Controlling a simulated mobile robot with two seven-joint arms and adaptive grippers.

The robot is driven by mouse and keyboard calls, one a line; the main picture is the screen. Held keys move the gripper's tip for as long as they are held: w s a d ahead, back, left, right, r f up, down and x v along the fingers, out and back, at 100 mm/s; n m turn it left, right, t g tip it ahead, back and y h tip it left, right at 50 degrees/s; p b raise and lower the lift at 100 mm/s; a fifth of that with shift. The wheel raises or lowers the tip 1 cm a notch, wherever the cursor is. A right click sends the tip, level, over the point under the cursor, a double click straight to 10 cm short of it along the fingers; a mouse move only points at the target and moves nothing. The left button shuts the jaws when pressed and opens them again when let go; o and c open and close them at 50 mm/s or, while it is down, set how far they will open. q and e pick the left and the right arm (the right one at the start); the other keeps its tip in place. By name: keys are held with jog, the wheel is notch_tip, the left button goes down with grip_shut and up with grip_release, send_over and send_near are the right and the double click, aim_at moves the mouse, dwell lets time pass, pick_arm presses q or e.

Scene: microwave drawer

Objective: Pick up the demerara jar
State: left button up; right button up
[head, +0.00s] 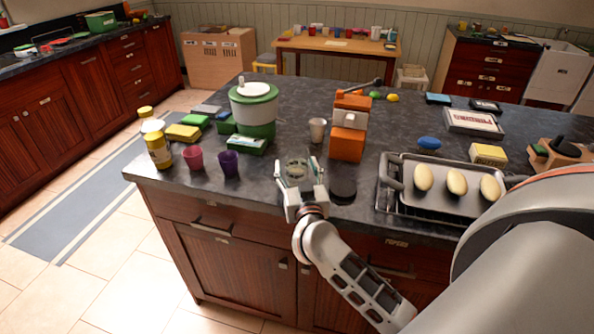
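A small clear glass jar (296,167) stands on the dark counter near its front edge. It seems to be the demerara jar, but no label can be read. My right gripper (298,175) reaches in from the lower right, with one finger on each side of the jar. The fingers look spread, with narrow gaps to the glass, and the gripper body hides the jar's lower front. A round black disc, perhaps a lid (343,190), lies just right of the gripper. My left gripper is not in view.
A purple cup (229,164) and a pink cup (193,157) stand left of the jar. A green-and-white dispenser (254,108) and an orange machine (349,130) stand behind. A tray (440,203) with pale oval items is to the right.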

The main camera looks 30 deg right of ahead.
jog(key=c, duration=1.3)
notch_tip(320, 180, up, 6)
jog(key=shift+f+p, duration=0.25)
jog(key=shift+p, duration=0.9)
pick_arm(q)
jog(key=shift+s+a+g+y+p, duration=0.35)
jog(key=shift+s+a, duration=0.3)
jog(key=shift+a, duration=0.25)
pick_arm(e)
notch_tip(320, 180, up, 14)
jog(key=r, duration=0.1)
send_over(297, 151)
jog(key=v, duration=0.2)
jog(key=shift+a+f, duration=0.2)
jog(key=shift+f, duration=0.05)
